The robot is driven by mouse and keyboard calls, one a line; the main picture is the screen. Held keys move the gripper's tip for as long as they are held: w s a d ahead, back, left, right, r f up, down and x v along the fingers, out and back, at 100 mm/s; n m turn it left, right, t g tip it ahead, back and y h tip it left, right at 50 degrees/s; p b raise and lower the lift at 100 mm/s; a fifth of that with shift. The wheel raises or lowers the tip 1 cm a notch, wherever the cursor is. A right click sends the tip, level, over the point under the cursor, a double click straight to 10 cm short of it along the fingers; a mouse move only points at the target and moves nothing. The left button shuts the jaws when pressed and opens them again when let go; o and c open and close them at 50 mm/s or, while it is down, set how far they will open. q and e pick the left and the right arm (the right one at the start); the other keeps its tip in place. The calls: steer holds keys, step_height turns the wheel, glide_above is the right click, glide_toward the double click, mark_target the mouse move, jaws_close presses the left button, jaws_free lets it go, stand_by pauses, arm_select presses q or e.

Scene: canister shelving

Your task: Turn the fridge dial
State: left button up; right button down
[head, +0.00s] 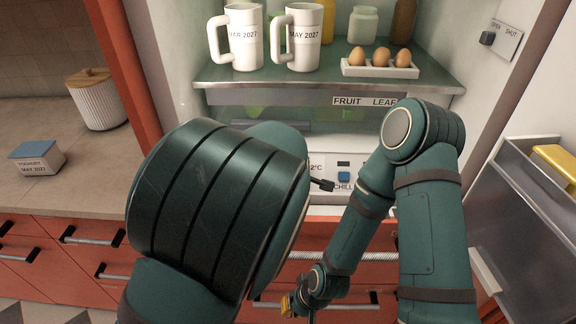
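The open fridge's control panel (317,166) shows below the glass shelf, with "2°C" and "CHILL" lettering and a blue button (344,177). I cannot make out a dial; my large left arm link covers the panel's left part. A small dark piece (322,184) sticks out past that link in front of the panel. It may be a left gripper fingertip, but I cannot be sure. My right gripper (309,315) is low at the bottom edge, below the panel and in front of the red drawers. It is mostly cut off, so its opening does not show.
The fridge shelf (310,84) holds two white jugs (245,38), an egg tray (378,69) and a jar (363,25). The open door with its bin (524,180) bounds the right. The left counter (60,135) holds a canister (97,98) and a yoghurt box (37,158).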

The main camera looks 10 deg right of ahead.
arm_select(q)
steer(key=shift+w+d+f, duration=0.15)
steer(key=shift+w+f, duration=0.15)
steer(key=shift+f, duration=0.05)
jaws_close()
steer(key=shift+s, duration=0.1)
